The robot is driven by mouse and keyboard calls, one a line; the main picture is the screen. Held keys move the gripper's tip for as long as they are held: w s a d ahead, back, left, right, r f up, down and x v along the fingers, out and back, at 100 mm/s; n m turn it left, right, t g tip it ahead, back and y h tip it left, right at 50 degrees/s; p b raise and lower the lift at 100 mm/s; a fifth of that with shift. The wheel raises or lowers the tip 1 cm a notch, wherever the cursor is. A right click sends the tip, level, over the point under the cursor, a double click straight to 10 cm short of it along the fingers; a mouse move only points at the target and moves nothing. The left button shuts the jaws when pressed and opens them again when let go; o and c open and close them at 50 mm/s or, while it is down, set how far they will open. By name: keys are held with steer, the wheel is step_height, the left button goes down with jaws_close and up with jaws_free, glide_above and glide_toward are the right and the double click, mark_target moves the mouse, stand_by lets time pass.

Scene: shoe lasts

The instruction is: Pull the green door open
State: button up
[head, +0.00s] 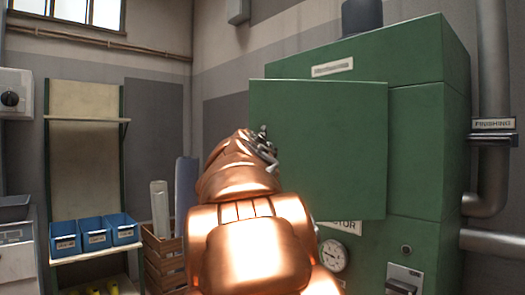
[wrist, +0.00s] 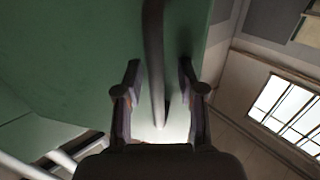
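The green door (head: 325,140) is a flat panel on the front of the green cabinet (head: 425,150). Its top edge runs at a different angle from the cabinet's, so it seems to stand partly out on its left side. My gripper (head: 264,146) is at the door's left edge, partly hidden by my copper arm. In the wrist view, the door (wrist: 80,50) fills the upper left. A dark bar handle (wrist: 154,65) runs between the two fingers of my gripper (wrist: 159,72). The fingers are apart, with a visible gap on each side of the bar.
A gauge (head: 333,256) and a switch box (head: 403,280) sit below the door. Pipes (head: 490,150) run along the right. A wooden crate (head: 163,258) with rolls and a shelf with blue bins (head: 97,236) stand at left. Floor is not visible.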

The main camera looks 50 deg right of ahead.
steer(key=shift+w+d+m+g+h+p, duration=0.3)
steer(key=shift+w+d+g, duration=0.2)
steer(key=shift+w+d, duration=0.3)
steer(key=shift+w+d+m+g+h+p, duration=0.15)
steer(key=shift+w+d+m+g, duration=0.3)
steer(key=shift+w+d, duration=0.35)
